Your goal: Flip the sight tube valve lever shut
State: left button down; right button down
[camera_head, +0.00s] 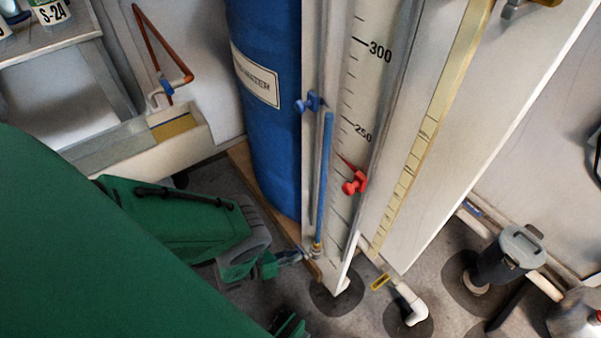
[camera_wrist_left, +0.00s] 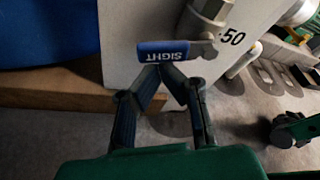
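The sight tube valve lever is a blue handle marked SIGHT (camera_wrist_left: 165,51), lying roughly level in the left wrist view. It joins a metal valve body (camera_wrist_left: 208,14) at its right. In the head view, the valve (camera_head: 316,249) is at the foot of the blue-filled sight tube (camera_head: 325,180). My left gripper (camera_wrist_left: 163,69) has its two fingertips drawn together right at the lever's lower edge, with nothing visible between them. I cannot tell whether they touch it. The gripper also shows in the head view (camera_head: 296,255), just left of the valve.
A scaled white panel (camera_head: 362,85) rises behind the tube, with a blue clip (camera_head: 309,102) and a red clip (camera_head: 355,180). A blue drum (camera_head: 265,130) stands left of it. White piping (camera_head: 411,304) and a dark canister (camera_head: 508,258) are at the right.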

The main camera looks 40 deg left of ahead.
pick_arm(q)
jog(key=shift+w+a+r, duration=0.25)
jog(key=shift+a+r, duration=0.05)
jog(key=shift+r, duration=0.1)
pick_arm(e)
jog(key=shift+a+r, duration=0.1)
jog(key=shift+r, duration=0.1)
pick_arm(q)
jog(key=shift+d+r, duration=0.1)
jog(key=shift+r, duration=0.15)
jog(key=shift+w+r, duration=0.1)
